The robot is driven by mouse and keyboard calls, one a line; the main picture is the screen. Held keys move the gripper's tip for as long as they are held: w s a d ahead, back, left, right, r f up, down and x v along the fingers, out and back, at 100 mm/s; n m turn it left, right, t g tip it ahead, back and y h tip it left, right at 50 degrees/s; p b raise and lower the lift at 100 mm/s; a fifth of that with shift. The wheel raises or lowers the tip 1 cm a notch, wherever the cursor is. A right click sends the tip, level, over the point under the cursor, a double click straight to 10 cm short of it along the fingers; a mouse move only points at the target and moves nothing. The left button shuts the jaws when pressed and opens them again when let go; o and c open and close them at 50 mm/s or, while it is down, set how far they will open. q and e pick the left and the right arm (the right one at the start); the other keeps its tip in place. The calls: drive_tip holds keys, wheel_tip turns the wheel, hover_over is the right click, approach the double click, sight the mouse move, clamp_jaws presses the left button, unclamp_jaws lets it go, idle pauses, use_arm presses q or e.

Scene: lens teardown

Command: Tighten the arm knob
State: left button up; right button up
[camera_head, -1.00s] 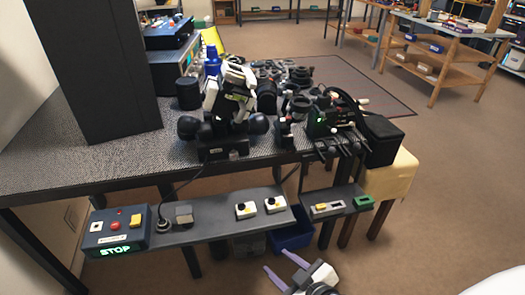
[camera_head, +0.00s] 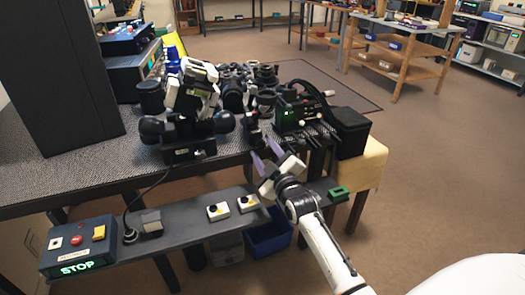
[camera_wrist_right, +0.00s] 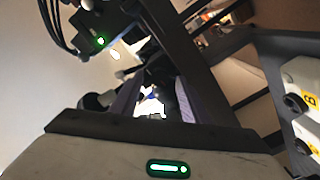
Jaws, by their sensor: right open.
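I cannot tell for certain which part is the arm knob. On the front of the bench (camera_head: 60,172) stands a black and white device (camera_head: 192,88), with a round black knob (camera_head: 151,129) at its left and another round black knob (camera_head: 224,122) at its right. My right gripper (camera_head: 265,154) is open and empty, its purple fingers pointing up in front of the bench edge, below and right of the device. In the right wrist view the open fingers (camera_wrist_right: 156,98) frame a bright gap with dark parts beyond. My left gripper is not in view.
A black box with a green light (camera_head: 300,115) and cables stands right of the device. A lower shelf holds a control box with a STOP display (camera_head: 76,267) and white switches (camera_head: 218,211). A blue bin (camera_head: 268,238) sits underneath. Open floor lies at the right.

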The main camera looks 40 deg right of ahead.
drive_tip(key=shift+w+d, duration=0.1)
drive_tip(key=shift+w, duration=0.4)
drive_tip(key=shift+c, duration=0.3)
drive_tip(key=c, duration=1)
